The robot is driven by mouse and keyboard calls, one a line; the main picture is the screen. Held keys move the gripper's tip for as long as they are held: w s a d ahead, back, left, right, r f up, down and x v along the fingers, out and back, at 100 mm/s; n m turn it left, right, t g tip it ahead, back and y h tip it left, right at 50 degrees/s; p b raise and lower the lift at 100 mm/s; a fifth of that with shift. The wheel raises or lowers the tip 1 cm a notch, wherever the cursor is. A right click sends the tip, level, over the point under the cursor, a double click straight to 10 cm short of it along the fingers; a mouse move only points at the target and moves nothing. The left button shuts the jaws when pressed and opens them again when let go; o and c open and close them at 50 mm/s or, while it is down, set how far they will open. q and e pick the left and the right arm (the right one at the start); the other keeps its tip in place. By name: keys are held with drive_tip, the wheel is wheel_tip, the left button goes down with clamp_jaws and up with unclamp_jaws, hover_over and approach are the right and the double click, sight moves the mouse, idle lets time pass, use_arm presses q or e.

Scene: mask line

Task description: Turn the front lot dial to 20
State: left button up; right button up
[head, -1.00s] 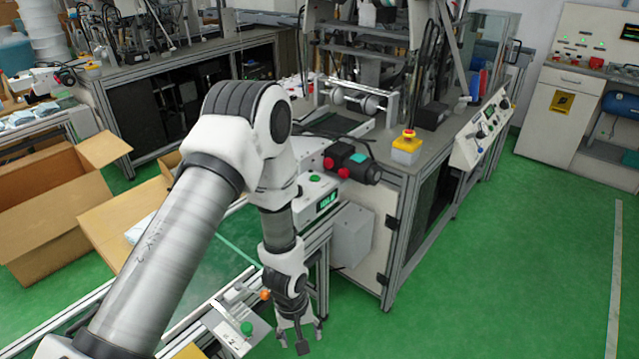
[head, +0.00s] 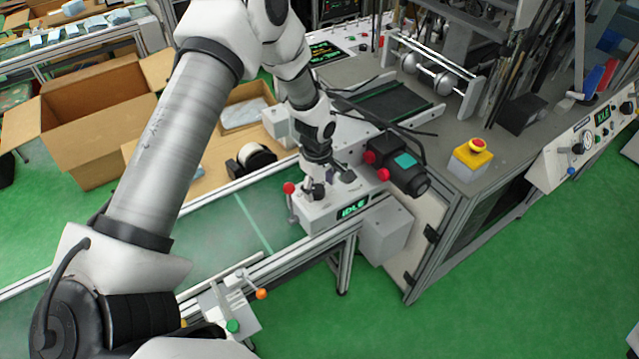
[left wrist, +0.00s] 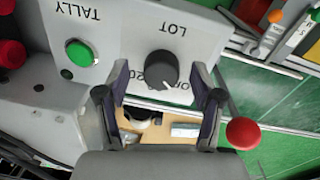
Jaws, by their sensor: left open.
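The lot dial (left wrist: 160,70) is a round black knob on a white control box (head: 330,214), below an upside-down LOT label in the left wrist view. A pale mark on the knob's edge points to the lower right; a partly covered 20 is printed at its lower left. My left gripper (head: 326,188) is above the box, pointing down. In the left wrist view its open fingers (left wrist: 161,84) stand on either side of the knob, with gaps. Whether they are level with the knob is unclear. The head view does not show the dial clearly. My right gripper is not in view.
A red-ball lever (left wrist: 243,133) stands close beside one finger. A green button (left wrist: 82,53) marked TALLY is on the other side. A green IDLE display (head: 353,207) faces front. The black motor with red knobs (head: 400,165) is to the right; the conveyor (head: 225,230) runs left.

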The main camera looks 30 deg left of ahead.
use_arm(q)
drive_tip(key=shift+w+a+f, duration=0.1)
drive_tip(key=shift+a+f, duration=0.1)
drive_tip(key=shift+f, duration=0.2)
drive_tip(key=shift+a, duration=0.25)
drive_tip(key=shift+s+r, duration=0.1)
drive_tip(key=shift+s, duration=0.1)
drive_tip(key=c, duration=1.1)
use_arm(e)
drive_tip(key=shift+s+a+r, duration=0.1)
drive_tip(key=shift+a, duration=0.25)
